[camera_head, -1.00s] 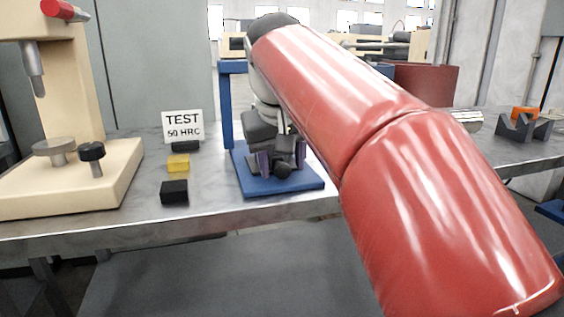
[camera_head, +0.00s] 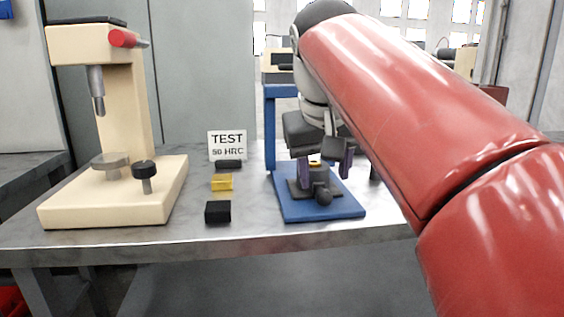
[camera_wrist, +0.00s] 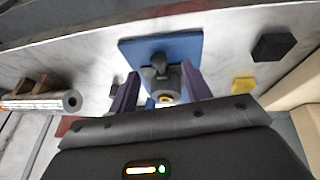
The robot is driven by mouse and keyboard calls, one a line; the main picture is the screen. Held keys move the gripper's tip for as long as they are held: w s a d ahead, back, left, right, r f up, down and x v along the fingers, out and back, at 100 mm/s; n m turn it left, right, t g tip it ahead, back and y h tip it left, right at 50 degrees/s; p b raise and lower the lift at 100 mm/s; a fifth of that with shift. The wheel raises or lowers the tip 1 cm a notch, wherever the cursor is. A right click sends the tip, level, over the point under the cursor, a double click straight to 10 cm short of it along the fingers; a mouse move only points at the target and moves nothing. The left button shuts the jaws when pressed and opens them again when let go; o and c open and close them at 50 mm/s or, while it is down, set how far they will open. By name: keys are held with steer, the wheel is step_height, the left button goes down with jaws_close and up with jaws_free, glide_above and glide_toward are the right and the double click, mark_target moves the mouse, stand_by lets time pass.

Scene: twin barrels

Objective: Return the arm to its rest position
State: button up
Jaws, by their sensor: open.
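My red arm (camera_head: 430,110) reaches from the lower right of the head view to the bench. My gripper (camera_head: 325,167) has two purple fingers, spread apart, above a dark grey clamp (camera_head: 322,197) on a blue base plate (camera_head: 290,208). In the wrist view the fingers of my gripper (camera_wrist: 160,84) point at the blue plate (camera_wrist: 190,45), with nothing held between them. A grey round part with a yellow ring (camera_wrist: 167,99) shows between and below the fingers. Whether it touches them I cannot tell.
A cream hardness tester (camera_head: 115,195) stands left on the metal bench (camera_head: 250,240). A blue upright (camera_head: 270,135) rises close behind my gripper.

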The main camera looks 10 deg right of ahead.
steer(key=s+f, duration=0.5)
steer(key=f, duration=0.3)
steer(key=s+d+f+y, duration=0.1)
steer(key=s+f, duration=0.3)
steer(key=f, duration=0.5)
steer(key=s+f+t, duration=0.1)
steer(key=s+f, duration=0.4)
steer(key=f, duration=0.4)
steer(key=shift+s+d+f+y, duration=0.25)
steer(key=shift+s+d+y, duration=0.05)
steer(key=shift+d+y, duration=0.1)
